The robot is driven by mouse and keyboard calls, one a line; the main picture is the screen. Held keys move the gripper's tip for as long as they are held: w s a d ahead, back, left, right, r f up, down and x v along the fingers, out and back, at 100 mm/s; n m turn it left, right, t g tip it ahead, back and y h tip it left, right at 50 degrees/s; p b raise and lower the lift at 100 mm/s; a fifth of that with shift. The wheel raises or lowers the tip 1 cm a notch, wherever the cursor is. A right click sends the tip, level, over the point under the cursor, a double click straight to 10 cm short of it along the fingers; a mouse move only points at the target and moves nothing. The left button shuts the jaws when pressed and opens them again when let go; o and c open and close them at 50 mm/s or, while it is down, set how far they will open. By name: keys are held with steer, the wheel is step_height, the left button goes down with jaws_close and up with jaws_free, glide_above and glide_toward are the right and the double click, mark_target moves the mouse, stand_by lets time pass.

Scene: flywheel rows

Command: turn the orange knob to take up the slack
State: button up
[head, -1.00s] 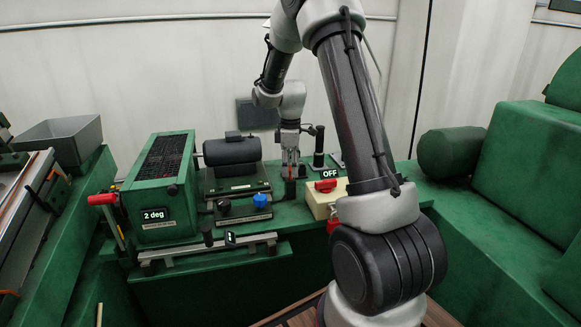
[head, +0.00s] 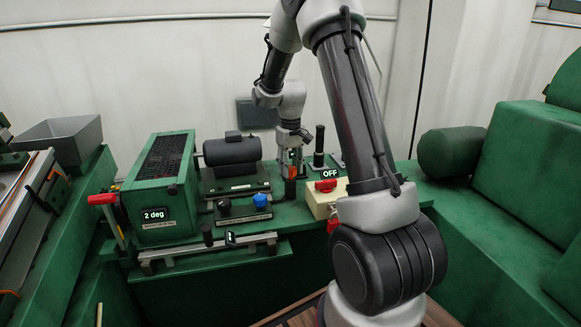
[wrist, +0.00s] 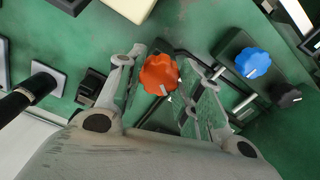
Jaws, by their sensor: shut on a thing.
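The orange knob (wrist: 158,74) has a scalloped edge and sits between the two fingers of my gripper (wrist: 160,88) in the wrist view. The gripper is shut on it. In the head view my gripper (head: 291,172) points down at the bench, behind and left of the red switch, with only a bit of orange showing between its fingers. Any pointer or scale at the knob is too small or hidden to read.
A blue knob (head: 260,200) and a black knob (head: 224,206) stand left of my gripper. A red switch (head: 326,185) labelled OFF sits on a cream box to the right. A black upright handle (head: 319,138) stands close by. A green box (head: 160,187) reads "2 deg".

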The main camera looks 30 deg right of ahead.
mark_target(290, 168)
steer(key=m, duration=0.5)
steer(key=shift+m, duration=0.3)
steer(key=shift+w+m, duration=0.1)
steer(key=shift+m, duration=2.2)
steer(key=o, duration=1)
steer(key=shift+o, duration=0.2)
step_height(290, 168, up, 12)
